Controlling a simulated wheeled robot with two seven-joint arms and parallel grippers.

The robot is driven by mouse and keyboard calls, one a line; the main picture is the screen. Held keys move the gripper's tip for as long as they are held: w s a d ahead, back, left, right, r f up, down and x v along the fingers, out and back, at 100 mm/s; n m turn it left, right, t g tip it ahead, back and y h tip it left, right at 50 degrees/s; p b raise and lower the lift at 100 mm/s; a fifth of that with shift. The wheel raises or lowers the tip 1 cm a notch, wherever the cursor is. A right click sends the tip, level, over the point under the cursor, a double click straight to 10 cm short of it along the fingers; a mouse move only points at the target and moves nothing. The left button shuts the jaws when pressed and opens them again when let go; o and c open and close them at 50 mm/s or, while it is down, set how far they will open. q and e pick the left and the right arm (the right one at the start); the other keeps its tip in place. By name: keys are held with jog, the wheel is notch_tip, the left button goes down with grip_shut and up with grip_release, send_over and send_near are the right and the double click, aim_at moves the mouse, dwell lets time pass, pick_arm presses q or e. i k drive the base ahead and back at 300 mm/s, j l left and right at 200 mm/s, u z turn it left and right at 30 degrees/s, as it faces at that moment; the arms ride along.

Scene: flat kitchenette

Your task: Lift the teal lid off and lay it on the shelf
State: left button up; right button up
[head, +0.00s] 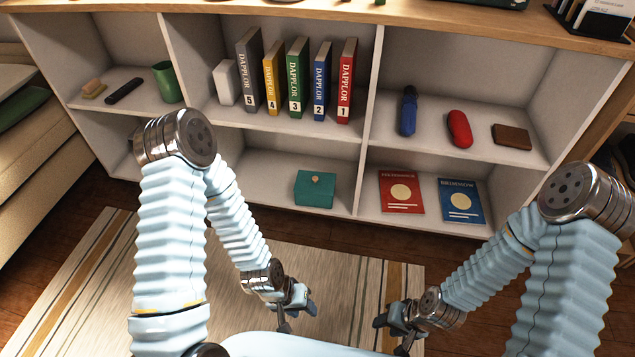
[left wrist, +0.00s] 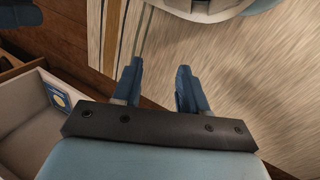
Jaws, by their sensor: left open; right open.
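The teal lid (head: 315,179) sits on top of a teal box (head: 313,198) in the lower middle compartment of the shelf unit (head: 285,132). A small orange-brown knob shows on the lid. My left gripper (head: 299,310) is open and empty, low over the rug and nearer to me than the box. In the left wrist view its two fingers (left wrist: 157,88) are apart with only floor and rug between them. My right gripper (head: 392,330) is open and empty, low at the right. Neither gripper touches the box or lid.
Several numbered books (head: 297,78) and a white block (head: 226,82) stand above the box. A blue bottle (head: 408,112), red case (head: 459,129) and brown block (head: 512,136) are upper right. Red (head: 401,192) and blue (head: 460,201) booklets lean below. Bare room flanks the box.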

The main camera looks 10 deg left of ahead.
aim_at(307, 181)
jog(key=i+j+z, duration=0.1)
jog(key=j+z, duration=0.95)
jog(key=i+l, duration=0.05)
